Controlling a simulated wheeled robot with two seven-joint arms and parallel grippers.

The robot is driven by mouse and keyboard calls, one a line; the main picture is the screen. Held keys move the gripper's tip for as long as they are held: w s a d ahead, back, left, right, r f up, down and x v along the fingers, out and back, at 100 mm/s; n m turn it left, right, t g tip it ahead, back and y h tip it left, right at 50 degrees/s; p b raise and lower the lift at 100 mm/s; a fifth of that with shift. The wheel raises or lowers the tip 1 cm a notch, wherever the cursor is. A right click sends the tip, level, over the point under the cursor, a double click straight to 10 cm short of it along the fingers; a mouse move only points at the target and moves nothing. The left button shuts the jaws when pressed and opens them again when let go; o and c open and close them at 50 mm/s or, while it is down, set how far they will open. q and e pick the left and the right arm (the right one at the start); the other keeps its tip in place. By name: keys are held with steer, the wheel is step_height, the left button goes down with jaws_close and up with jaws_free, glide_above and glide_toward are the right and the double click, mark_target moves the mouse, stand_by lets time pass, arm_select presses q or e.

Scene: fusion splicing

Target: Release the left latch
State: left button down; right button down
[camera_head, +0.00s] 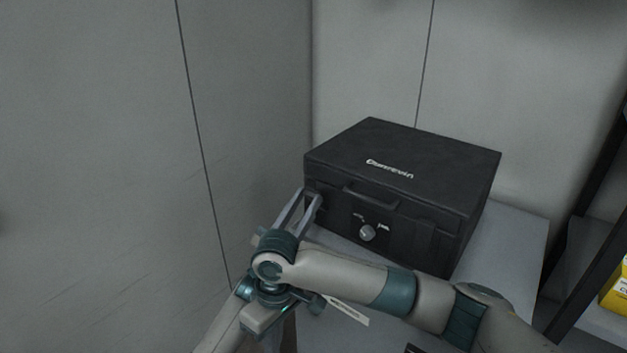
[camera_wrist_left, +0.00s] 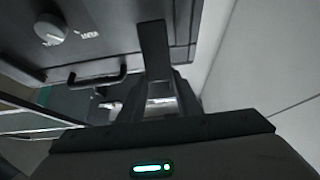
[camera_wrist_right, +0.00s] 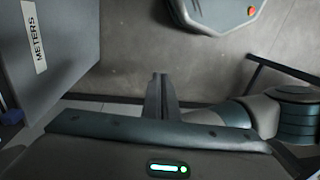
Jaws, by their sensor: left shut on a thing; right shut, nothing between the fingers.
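A black case (camera_head: 405,165) stands closed on a grey table, with a handle (camera_head: 369,194), a round knob (camera_head: 367,233) and a right latch (camera_head: 419,242) on its front. My left gripper (camera_head: 312,201) is at the left end of the case front, where the left latch sits, and is shut on it. The fingers hide most of that latch. In the left wrist view the left gripper (camera_wrist_left: 155,75) reaches to the case front, beside the handle (camera_wrist_left: 97,79) and knob (camera_wrist_left: 50,30). My right gripper (camera_wrist_right: 160,92) is shut and empty, away from the case, above the floor.
The grey table (camera_head: 515,235) has bare room right of the case. Walls stand close to its left and behind. A dark rack (camera_head: 583,240) with a yellow box (camera_head: 617,290) is at the right. A grey box labelled METERS (camera_wrist_right: 40,45) is near the right gripper.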

steer(key=s+a+r+m+g+y, duration=0.15)
steer(key=a+r+m, duration=0.25)
steer(key=a+r, duration=0.75)
steer(key=w+d+r+m+t+h, duration=0.1)
steer(key=w+d+r+m+t, duration=0.2)
steer(key=w, duration=0.6)
steer(key=w+d+r+m+t+h, duration=0.1)
steer(key=w+d+r+m, duration=0.35)
steer(key=w, duration=0.45)
steer(key=w+d+r+m+t+h, duration=0.2)
steer(key=w+d+r+m+h, duration=0.1)
steer(key=w+d+r+m, duration=0.4)
steer(key=w+d+r, duration=0.2)
steer(key=w+r, duration=0.1)
steer(key=r, duration=0.1)
steer(key=shift+d+r, duration=0.2)
steer(key=shift+r, duration=0.1)
steer(key=shift+f, duration=0.1)
steer(key=shift+x, duration=4.95)
